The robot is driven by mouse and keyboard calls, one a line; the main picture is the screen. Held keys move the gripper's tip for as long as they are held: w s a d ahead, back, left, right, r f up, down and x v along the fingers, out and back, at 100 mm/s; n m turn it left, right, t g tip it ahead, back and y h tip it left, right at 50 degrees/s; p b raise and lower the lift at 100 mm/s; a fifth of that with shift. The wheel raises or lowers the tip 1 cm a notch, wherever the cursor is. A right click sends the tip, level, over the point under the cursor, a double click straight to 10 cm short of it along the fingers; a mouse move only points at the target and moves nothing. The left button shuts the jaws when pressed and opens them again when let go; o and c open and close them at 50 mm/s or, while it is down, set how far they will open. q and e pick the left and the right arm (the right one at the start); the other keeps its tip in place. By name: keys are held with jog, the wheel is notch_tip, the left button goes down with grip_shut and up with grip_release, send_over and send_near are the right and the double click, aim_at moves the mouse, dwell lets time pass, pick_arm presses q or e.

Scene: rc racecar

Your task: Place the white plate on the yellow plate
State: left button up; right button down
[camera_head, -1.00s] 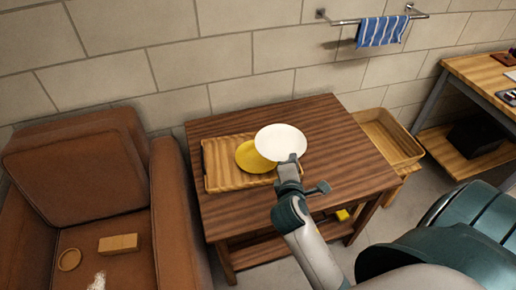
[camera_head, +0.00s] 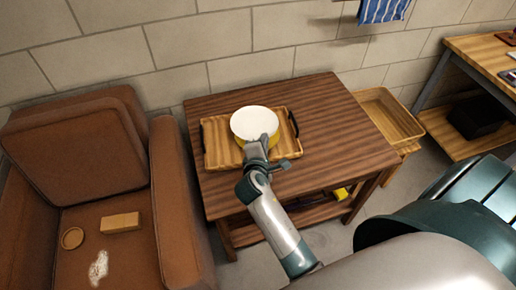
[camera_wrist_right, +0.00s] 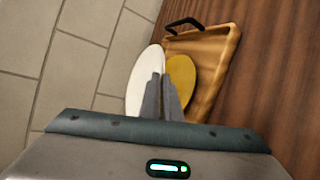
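The white plate (camera_head: 254,122) is over the yellow plate (camera_head: 273,141) in the head view and hides most of it. The yellow plate lies on the wooden tray (camera_head: 220,157). My right gripper (camera_head: 263,141) is at the near rim of the white plate, its fingers close together on that rim. In the wrist view the fingers (camera_wrist_right: 162,100) reach to the white plate (camera_wrist_right: 144,80), with the yellow plate (camera_wrist_right: 182,73) beside it in the picture. A gap seems to remain between the plates, but contact is hard to tell. My left gripper is out of view.
The tray stands on a dark wooden table (camera_head: 330,130) with bare room to its right. A wooden crate (camera_head: 390,115) stands right of the table. A brown armchair (camera_head: 75,150) is at the left, and a brick wall (camera_head: 270,55) is behind.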

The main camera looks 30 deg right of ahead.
jog(key=shift+w+a+f, duration=0.3)
jog(key=shift+w+f, duration=0.05)
jog(key=shift+w, duration=0.15)
jog(key=shift+w+a+f, duration=0.3)
jog(key=shift+w, duration=0.15)
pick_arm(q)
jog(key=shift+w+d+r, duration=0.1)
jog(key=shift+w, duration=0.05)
pick_arm(e)
jog(key=shift+f, duration=0.3)
notch_tip(320, 180, down, 3)
jog(key=shift+r, duration=0.1)
jog(key=shift+f, duration=0.3)
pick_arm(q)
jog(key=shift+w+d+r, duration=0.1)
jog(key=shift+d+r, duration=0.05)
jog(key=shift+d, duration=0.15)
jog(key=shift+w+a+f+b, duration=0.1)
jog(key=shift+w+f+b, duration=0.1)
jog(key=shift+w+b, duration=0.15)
pick_arm(e)
jog(key=shift+f, duration=0.4)
